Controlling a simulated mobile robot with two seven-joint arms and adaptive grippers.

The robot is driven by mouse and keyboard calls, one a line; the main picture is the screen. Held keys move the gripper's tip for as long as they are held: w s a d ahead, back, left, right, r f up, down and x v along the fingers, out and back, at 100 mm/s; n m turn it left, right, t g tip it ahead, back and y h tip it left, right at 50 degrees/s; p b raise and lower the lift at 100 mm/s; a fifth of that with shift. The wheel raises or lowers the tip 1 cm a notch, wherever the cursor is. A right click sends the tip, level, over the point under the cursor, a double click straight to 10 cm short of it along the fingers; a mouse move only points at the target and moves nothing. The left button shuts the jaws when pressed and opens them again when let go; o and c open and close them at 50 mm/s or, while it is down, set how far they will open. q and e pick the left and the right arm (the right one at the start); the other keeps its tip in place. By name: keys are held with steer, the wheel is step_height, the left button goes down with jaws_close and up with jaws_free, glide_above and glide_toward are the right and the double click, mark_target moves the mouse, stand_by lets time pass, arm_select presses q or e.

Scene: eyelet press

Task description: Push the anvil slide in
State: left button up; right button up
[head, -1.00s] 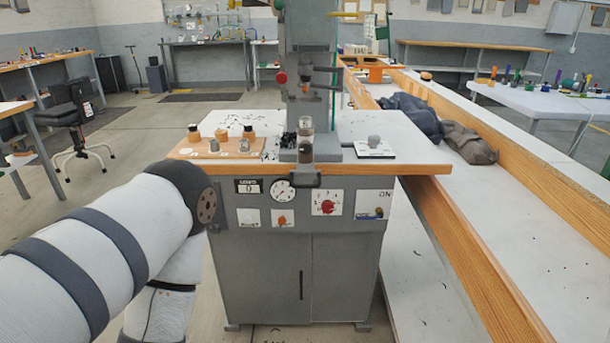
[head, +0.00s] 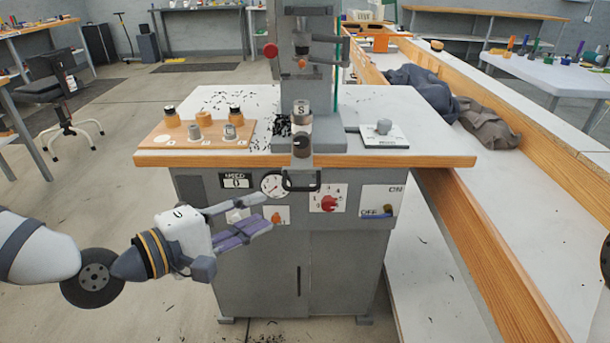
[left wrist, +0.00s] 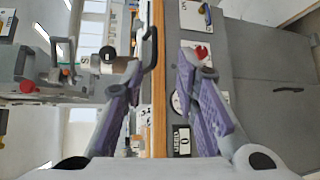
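The anvil slide (head: 301,161) is a grey bar at the foot of the press, projecting over the table's front edge. A dark U-shaped handle (head: 301,188) hangs at its front end. A metal anvil marked S (head: 301,112) stands upright on the slide, and a dark round knob (head: 301,145) shows at the front. My left gripper (head: 265,211) is in front of the cabinet, left of and below the handle, with its purple-padded fingers apart and empty. In the left wrist view the handle (left wrist: 151,52) appears beyond the open fingers (left wrist: 158,65), apparently not gripped. My right gripper is out of view.
A wooden board (head: 200,137) with several knobbed pieces lies on the table's left. A white plate with a grey knob (head: 384,128) lies at right. The cabinet front carries a gauge (head: 274,184) and a red dial (head: 328,201). A wood-edged bench (head: 470,215) runs along the right.

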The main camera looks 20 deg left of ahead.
mark_target(303, 189)
arm_select(q)
steer(key=b+x, duration=0.1)
steer(key=x, duration=0.2)
steer(key=b+x, duration=0.1)
steer(key=x, duration=0.7)
steer(key=shift+r+b, duration=0.35)
steer(key=shift+b, duration=0.05)
steer(key=shift+w+d+r, duration=0.1)
steer(key=shift+w+d, duration=0.15)
steer(key=shift+w, duration=0.1)
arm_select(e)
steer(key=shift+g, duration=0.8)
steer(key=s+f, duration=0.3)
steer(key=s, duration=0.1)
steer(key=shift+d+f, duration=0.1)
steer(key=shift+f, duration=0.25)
arm_select(q)
jaws_close()
